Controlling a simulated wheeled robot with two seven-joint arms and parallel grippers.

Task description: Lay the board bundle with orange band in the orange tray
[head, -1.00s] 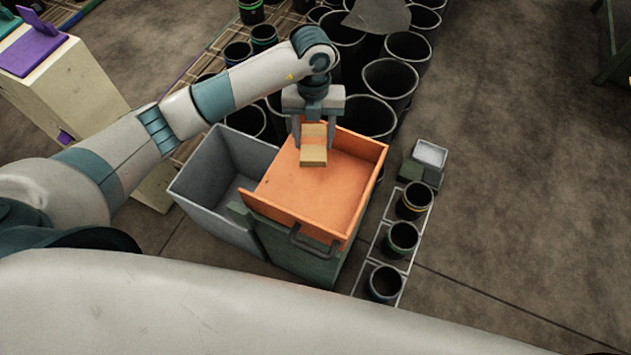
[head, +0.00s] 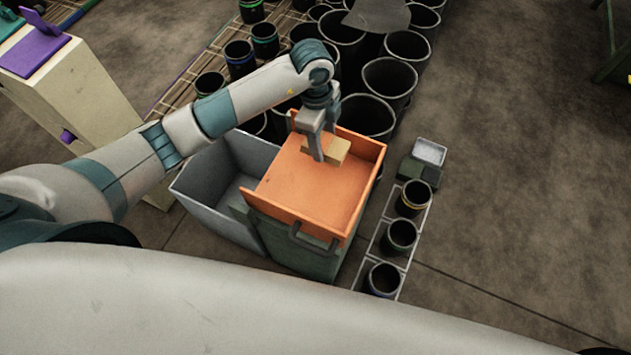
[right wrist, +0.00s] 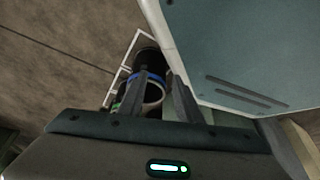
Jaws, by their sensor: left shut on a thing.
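The board bundle (head: 338,150) is a small tan block in the head view; I cannot make out its orange band. My left gripper (head: 319,156) is shut on it, over the back part of the orange tray (head: 300,188). I cannot tell whether the bundle touches the tray floor. The tray is a shallow open box on a dark green cart, and the floor I can see is bare. My right gripper (right wrist: 157,82) shows in the right wrist view, fingers apart and empty.
A grey open bin (head: 205,200) stands left of the tray. A white-framed rack with black sleeves (head: 400,236) stands to its right, also in part in the right wrist view. Many large black sleeves (head: 389,78) crowd behind the tray.

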